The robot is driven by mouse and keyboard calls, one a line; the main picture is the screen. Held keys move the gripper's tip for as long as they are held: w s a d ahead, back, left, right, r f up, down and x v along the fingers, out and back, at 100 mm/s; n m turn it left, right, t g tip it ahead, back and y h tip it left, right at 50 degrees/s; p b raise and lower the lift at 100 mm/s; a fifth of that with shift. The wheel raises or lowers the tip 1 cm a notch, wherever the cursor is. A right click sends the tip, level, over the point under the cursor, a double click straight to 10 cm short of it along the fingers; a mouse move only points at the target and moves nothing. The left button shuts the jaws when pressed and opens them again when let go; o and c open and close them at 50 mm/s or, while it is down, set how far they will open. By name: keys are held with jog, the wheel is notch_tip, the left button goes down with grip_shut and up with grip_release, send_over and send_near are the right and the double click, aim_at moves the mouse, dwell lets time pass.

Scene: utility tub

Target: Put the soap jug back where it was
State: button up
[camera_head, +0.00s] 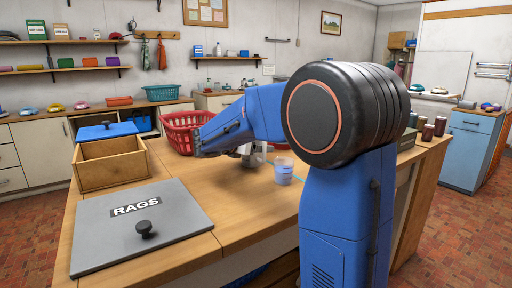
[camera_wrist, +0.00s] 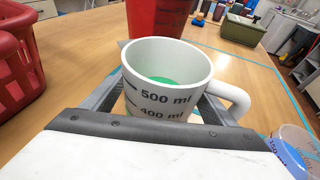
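The soap jug (camera_wrist: 160,98) is a white measuring jug with 400 and 500 ml marks, a handle on its right and green content inside. It looks upright in the wrist view. My gripper (camera_wrist: 165,88) has one grey finger along each side of the jug, apparently touching it. In the head view my gripper (camera_head: 240,152) is low over the wooden table, behind my blue arm. Only a small pale part of the jug (camera_head: 259,153) shows there, and I cannot tell whether its base touches the table.
A clear cup with blue content (camera_head: 283,172) stands close to the jug. A red basket (camera_head: 184,132) is to the left, and a red container (camera_wrist: 165,18) is just beyond the jug. A wooden box (camera_head: 110,172) and a grey RAGS lid (camera_head: 175,215) lie left. Teal lines mark the tabletop.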

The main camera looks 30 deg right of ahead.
jog(key=shift+r, duration=0.1)
jog(key=shift+a+r, duration=0.15)
jog(key=shift+a, duration=0.05)
jog(key=v, duration=1.1)
jog(key=shift+s+a, duration=0.2)
jog(key=shift+a, duration=0.05)
jog(key=shift+s, duration=0.1)
